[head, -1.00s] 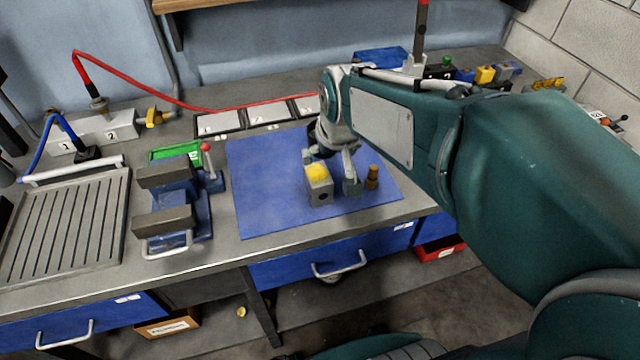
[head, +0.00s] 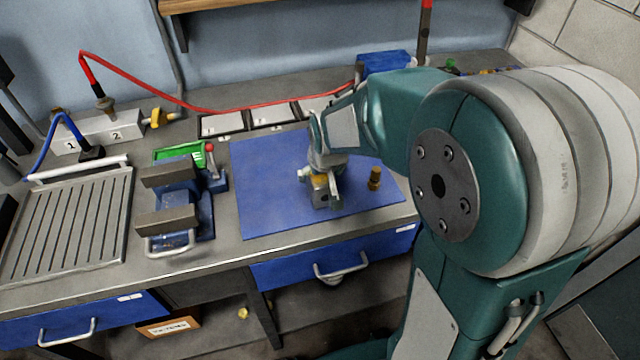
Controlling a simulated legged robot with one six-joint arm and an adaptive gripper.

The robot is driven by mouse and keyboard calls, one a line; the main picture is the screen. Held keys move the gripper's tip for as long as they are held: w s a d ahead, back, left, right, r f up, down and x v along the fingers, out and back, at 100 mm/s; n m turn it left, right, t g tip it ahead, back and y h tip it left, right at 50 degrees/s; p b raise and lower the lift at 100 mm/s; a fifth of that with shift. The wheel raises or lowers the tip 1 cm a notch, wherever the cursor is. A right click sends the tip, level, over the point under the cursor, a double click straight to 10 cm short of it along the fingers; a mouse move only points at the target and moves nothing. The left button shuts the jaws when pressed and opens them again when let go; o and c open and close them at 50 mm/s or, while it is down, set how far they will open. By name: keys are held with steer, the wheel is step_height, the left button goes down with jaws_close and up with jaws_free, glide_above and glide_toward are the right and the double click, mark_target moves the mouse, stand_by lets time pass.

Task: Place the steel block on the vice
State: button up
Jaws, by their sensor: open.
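The steel block (head: 320,199) stands on the blue mat (head: 268,212), its top now mostly covered by my gripper. My gripper (head: 323,195) points down at the block, with its fingers around or just beside it; it is open, and I cannot tell whether the fingers touch the block. The vice (head: 168,203) stands on the bench left of the mat, with two grey jaws on a blue body and a gap between them. A red-knobbed lever stands beside it.
A small brass piece (head: 375,178) stands on the mat right of the block. A green tray (head: 178,153) lies behind the vice. A slotted plate (head: 68,222) is at left. A red hose (head: 240,111) runs along the back. The mat between block and vice is clear.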

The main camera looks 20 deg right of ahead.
steer(key=shift+w+f, duration=0.15)
steer(key=shift+f, duration=0.25)
steer(key=shift+c, duration=0.3)
steer(key=c, duration=1.2)
steer(key=shift+r, duration=0.1)
